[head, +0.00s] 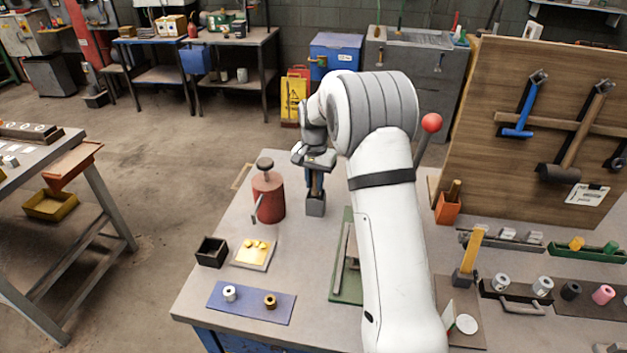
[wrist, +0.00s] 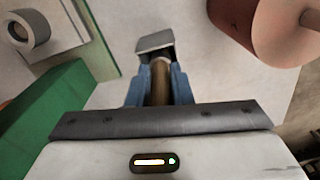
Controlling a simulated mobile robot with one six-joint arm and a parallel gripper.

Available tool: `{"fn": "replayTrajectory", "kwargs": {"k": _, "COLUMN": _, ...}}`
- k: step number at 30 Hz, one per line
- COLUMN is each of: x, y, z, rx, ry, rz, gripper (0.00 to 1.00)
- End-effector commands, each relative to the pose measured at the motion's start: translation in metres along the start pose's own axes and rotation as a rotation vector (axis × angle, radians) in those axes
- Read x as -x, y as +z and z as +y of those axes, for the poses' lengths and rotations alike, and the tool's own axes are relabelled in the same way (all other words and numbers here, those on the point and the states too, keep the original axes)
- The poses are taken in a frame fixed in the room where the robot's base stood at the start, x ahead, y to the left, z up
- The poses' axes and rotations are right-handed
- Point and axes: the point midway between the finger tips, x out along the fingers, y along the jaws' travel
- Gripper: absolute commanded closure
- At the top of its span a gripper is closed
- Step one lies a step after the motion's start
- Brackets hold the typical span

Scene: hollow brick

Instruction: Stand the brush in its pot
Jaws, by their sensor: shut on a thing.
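My gripper (head: 316,182) is shut on the brush, with its blue fingers on either side of the brown handle (wrist: 160,82). In the head view the brush handle (head: 316,186) points down below the gripper, close to upright. A grey square-sided piece (head: 315,207) is at its lower end; it also shows beyond the fingertips in the wrist view (wrist: 154,42). I cannot tell whether this piece is the pot around the brush or the brush's own head. An orange pot (head: 447,212) with a brown handle-like piece in it stands right of my arm.
A red can (head: 268,196) stands close left of the gripper. A black open box (head: 212,252), a pale tray (head: 254,254) and a blue mat (head: 250,302) lie at the front left. A green tray (head: 346,270) lies beside my arm. A tool board (head: 550,130) rises at right.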

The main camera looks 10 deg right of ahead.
Motion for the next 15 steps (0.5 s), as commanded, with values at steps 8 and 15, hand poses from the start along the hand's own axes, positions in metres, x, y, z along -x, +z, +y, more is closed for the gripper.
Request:
{"fn": "replayTrajectory", "kwargs": {"k": 8, "x": -0.0057, "y": -0.0001, "z": 0.0001, "rx": 0.000, "ry": 0.000, "rz": 0.000, "gripper": 1.00}}
{"fn": "replayTrajectory", "kwargs": {"k": 15, "x": -0.0100, "y": -0.0001, "z": 0.0002, "rx": 0.000, "ry": 0.000, "rz": 0.000, "gripper": 1.00}}
